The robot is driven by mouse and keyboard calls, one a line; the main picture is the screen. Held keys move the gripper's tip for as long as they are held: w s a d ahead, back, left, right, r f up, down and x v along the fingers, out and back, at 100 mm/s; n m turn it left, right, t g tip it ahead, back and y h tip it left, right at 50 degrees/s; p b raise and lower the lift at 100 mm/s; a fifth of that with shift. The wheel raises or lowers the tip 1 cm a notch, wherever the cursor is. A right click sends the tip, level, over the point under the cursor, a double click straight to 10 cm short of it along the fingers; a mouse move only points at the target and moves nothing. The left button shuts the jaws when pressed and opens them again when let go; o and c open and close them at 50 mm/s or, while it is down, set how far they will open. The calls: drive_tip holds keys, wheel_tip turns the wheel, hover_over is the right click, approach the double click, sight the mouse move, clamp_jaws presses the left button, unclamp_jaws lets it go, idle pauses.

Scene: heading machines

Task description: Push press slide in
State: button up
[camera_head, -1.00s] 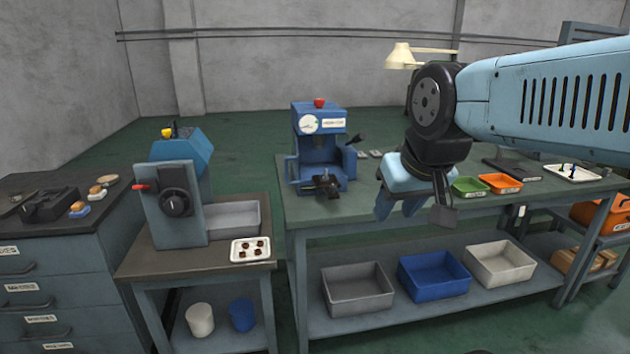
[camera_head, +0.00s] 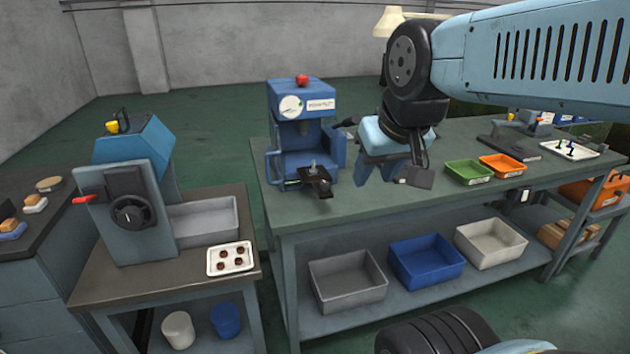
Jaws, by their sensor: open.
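A blue press (camera_head: 301,130) with a white dial, a label and a red knob on top stands at the left end of the green-topped bench (camera_head: 400,205). Its dark slide (camera_head: 318,187) sticks out at the front, with a small upright metallic piece on it. My gripper (camera_head: 383,178) hangs to the right of the press, pointing down and apart from the slide. Its light blue fingers are open, and I see nothing between them. My wrist and gripper hide part of the bench behind them.
Green (camera_head: 468,172) and orange (camera_head: 502,165) trays lie on the bench to the right. A blue-grey machine (camera_head: 130,200) and a white tray (camera_head: 231,258) with several small brown parts are on the left table. Grey, blue and white bins sit on the lower shelf. The bench top front is clear.

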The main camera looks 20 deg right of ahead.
drive_tip(key=shift+o, duration=0.7)
drive_tip(key=m+t+y, duration=0.3)
drive_tip(key=m+y, duration=1.3)
drive_tip(key=m, duration=0.8)
approach(325, 182)
drive_tip(key=x, duration=1)
drive_tip(key=shift+s+f, duration=0.15)
drive_tip(key=shift+f, duration=0.1)
clamp_jaws()
